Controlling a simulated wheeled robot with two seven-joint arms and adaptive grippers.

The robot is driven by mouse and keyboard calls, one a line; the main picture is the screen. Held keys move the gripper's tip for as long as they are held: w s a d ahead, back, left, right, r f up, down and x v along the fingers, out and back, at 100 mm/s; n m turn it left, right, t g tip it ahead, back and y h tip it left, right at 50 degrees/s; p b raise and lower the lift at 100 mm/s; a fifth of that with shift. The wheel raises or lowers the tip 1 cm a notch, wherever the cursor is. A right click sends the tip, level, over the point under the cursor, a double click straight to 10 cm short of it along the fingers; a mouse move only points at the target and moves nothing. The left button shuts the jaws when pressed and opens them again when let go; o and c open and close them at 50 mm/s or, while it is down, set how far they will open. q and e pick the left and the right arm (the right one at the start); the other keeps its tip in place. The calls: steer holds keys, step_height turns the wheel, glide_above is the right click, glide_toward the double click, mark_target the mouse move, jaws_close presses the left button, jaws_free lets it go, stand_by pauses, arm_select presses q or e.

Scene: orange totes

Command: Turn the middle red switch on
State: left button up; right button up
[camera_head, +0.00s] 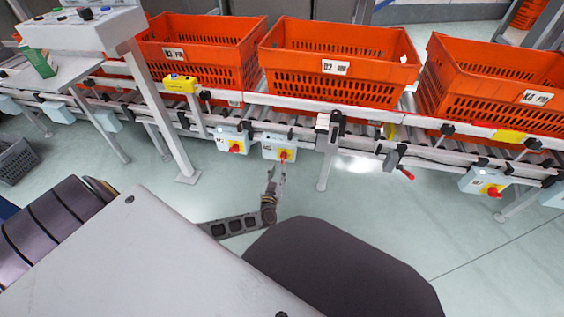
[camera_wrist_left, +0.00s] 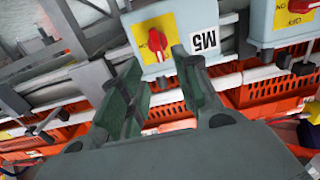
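The middle red switch (camera_head: 283,155) is a red knob on a yellow plate on a pale blue box (camera_head: 271,148) under the conveyor. It also shows in the left wrist view (camera_wrist_left: 157,40), on a box labelled M5. Its knob lies at a slant beside the word ON. My left gripper (camera_head: 276,176) is just below this box in the head view, with its fingers apart and empty. In the left wrist view my left gripper (camera_wrist_left: 157,66) has one finger on each side below the knob; contact with it cannot be made out. My right gripper is not in view.
A similar switch box (camera_head: 229,138) stands close to the left and another (camera_head: 478,181) far right. The conveyor (camera_head: 300,127) carries orange totes (camera_head: 335,85). A support leg (camera_head: 327,165) stands right of the middle box. The floor below is clear.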

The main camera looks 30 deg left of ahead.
mark_target(282, 159)
arm_select(q)
steer(key=shift+b+x, duration=1.8)
steer(key=shift+x, duration=2.1)
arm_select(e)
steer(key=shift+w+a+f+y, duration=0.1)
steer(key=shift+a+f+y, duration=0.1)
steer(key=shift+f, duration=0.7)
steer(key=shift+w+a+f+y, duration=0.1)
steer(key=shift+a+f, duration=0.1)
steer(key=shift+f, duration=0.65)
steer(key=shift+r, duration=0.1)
arm_select(q)
jaws_close()
